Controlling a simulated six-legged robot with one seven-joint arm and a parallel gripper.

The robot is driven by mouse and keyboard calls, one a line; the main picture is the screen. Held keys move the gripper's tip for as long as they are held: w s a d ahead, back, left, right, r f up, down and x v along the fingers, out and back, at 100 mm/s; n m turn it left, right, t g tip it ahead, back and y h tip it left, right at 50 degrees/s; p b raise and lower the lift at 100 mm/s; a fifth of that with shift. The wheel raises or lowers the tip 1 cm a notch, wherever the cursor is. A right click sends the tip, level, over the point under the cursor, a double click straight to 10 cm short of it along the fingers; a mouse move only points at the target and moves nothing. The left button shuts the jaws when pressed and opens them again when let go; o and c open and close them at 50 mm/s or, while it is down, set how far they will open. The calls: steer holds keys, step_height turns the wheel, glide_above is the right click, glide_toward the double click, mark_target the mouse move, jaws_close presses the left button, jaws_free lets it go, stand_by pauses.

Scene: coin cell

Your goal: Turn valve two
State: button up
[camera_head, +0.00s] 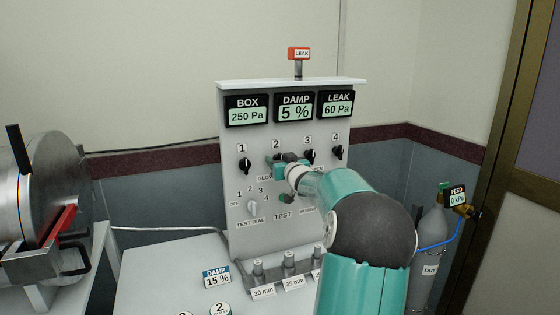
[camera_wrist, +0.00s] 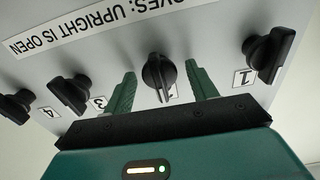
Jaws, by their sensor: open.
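The valve two knob (camera_wrist: 158,72) is black, with its bar close to upright in the wrist view. It sits between the two green fingers of my gripper (camera_wrist: 161,69). The fingers are open, with a gap visible on both sides of the knob. Its number label is partly hidden by the knob and gripper. In the head view my gripper (camera_head: 278,163) is at the panel (camera_head: 240,205) under the number 2 and hides most of that knob.
Black knob one (camera_wrist: 270,52) and knob three (camera_wrist: 70,93) flank it; knob four (camera_wrist: 15,105) lies farther along. Below in the head view are a selector (camera_head: 252,208) and several metal posts (camera_head: 289,260). A gas cylinder (camera_head: 428,255) stands right.

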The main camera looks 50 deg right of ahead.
steer(key=shift+w, duration=0.2)
steer(key=c, duration=1)
steer(key=shift+o, duration=0.2)
